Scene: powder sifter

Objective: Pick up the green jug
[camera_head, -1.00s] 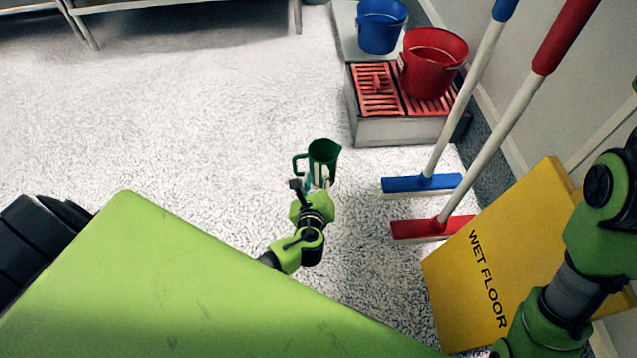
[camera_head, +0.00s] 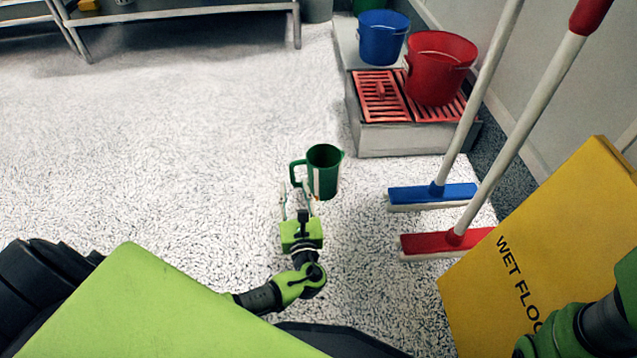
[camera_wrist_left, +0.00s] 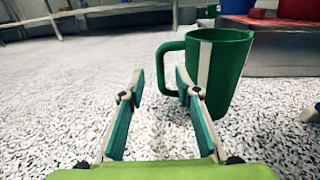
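The green jug (camera_head: 325,172) with a white stripe stands upright on the speckled floor near the middle of the head view, its handle to the left. My left gripper (camera_head: 296,193) is just in front and to the left of it, with its two fingers apart. In the left wrist view the jug (camera_wrist_left: 222,75) is right of centre. The fingers of the left gripper (camera_wrist_left: 160,88) are open and nothing is between them. The right finger overlaps the view of the jug near its handle; I cannot tell if they touch. My right gripper is out of view.
A red bucket (camera_head: 438,68) and a blue bucket (camera_head: 382,38) stand on a grey unit behind. Blue (camera_head: 432,195) and red (camera_head: 447,242) brooms and a yellow wet floor sign (camera_head: 545,245) are to the right. The floor at left is clear.

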